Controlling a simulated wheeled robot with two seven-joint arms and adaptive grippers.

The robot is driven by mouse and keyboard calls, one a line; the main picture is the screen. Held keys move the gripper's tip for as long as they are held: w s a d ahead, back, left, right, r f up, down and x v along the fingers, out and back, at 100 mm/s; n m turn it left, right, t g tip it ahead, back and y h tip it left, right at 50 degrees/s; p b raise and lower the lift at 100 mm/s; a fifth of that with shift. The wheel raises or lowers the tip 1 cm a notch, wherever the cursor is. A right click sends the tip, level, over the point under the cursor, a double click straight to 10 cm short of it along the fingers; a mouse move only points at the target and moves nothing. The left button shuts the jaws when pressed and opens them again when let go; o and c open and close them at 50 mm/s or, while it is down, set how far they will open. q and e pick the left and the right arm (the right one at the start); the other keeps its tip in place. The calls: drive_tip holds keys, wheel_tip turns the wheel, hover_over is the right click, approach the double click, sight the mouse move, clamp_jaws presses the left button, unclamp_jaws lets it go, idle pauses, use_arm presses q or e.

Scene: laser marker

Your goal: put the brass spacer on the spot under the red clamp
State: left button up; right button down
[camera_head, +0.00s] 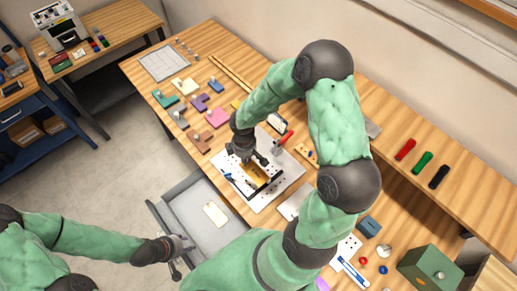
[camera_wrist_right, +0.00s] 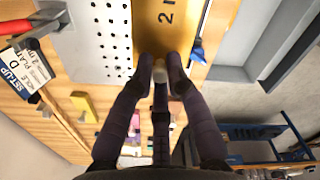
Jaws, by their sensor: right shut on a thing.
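The brass spacer (camera_wrist_right: 172,30) is a flat gold plate marked "2" in the right wrist view; it also shows as a yellow piece in the head view (camera_head: 256,175). My right gripper (camera_wrist_right: 160,70) is shut on its small round knob. The spacer is over the white perforated plate (camera_head: 285,178); I cannot tell whether it touches. A red-handled clamp (camera_head: 284,138) is beyond the gripper at the plate's far side, and its handle shows at the wrist view's left edge (camera_wrist_right: 15,27). My left gripper (camera_head: 180,245) is by the drawer front; its fingers are too small to read.
An open grey drawer (camera_head: 195,190) holds a cream tag (camera_head: 214,214). Several coloured knobbed blocks, including a pink one (camera_head: 217,118), stand beyond the plate. A green box (camera_head: 430,270) is at lower right. Red, green and black items lie on the back shelf. My right arm hides much of the bench.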

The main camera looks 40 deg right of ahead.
drive_tip(key=w+d+f, duration=0.2)
drive_tip(key=w+d+f+p, duration=0.1)
drive_tip(key=w+d+f, duration=0.1)
drive_tip(key=d+f, duration=0.1)
drive_tip(key=w+d+f, duration=0.2)
drive_tip(key=d, duration=0.1)
drive_tip(key=shift+w+d+f, duration=0.2)
drive_tip(key=shift+d+f, duration=0.05)
drive_tip(key=shift+f, duration=0.1)
drive_tip(key=shift+w+d+f, duration=0.25)
drive_tip(key=shift+d+f, duration=0.1)
drive_tip(key=shift+f, duration=0.35)
wheel_tip(320, 180, down, 3)
drive_tip(key=shift+r+p, duration=0.15)
drive_tip(key=shift+p, duration=0.3)
drive_tip(key=shift+f, duration=0.25)
drive_tip(key=c, duration=1.3)
unclamp_jaws()
drive_tip(key=shift+r, duration=0.1)
drive_tip(key=shift+o, duration=0.4)
